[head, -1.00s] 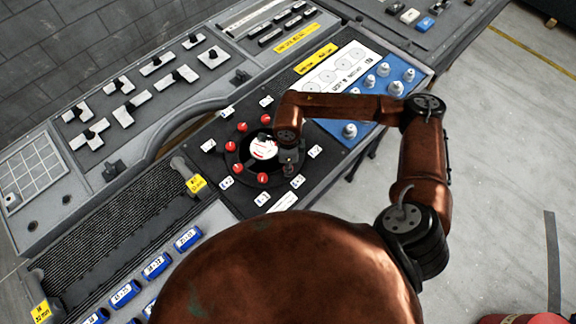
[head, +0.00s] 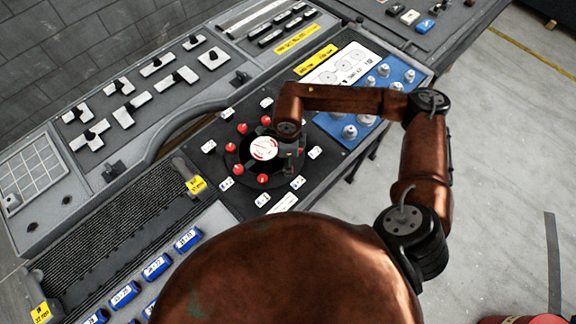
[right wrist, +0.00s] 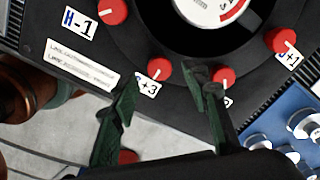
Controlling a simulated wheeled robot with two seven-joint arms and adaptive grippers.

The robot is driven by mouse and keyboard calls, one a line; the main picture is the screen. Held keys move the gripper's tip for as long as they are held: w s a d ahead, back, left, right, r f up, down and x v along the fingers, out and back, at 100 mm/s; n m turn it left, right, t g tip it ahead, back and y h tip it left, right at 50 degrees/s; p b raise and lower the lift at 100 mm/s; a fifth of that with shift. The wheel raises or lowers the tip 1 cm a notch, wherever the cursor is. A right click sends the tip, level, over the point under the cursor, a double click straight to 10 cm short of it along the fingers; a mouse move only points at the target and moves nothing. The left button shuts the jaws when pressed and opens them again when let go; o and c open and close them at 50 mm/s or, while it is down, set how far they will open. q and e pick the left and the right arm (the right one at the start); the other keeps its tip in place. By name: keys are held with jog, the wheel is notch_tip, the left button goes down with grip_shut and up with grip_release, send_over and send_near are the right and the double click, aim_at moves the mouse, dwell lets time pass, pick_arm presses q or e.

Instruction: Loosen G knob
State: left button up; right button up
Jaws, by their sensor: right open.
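A round black dial with a white and red face (head: 264,148) sits on a dark panel, ringed by several red knobs with white labels. My right gripper (head: 291,160) is over the dial's right edge. In the right wrist view its two dark green fingers are apart and empty (right wrist: 162,82). A red knob (right wrist: 160,71) shows between the fingertips, with a label beside it reading "+3", its letter hidden. Another red knob (right wrist: 224,77) is just right of the right finger, its label mostly covered. A knob (right wrist: 112,11) stands by the "H-1" label. I cannot read which knob is G. My left gripper is out of view.
A blue panel with several grey knobs (head: 349,131) lies right of the dial. A curved grey handrail (head: 180,122) is at its left. Blue labelled blocks (head: 157,267) line the lower left. Open floor (head: 500,150) is to the right.

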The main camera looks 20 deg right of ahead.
notch_tip(320, 180, up, 8)
dwell(0.8)
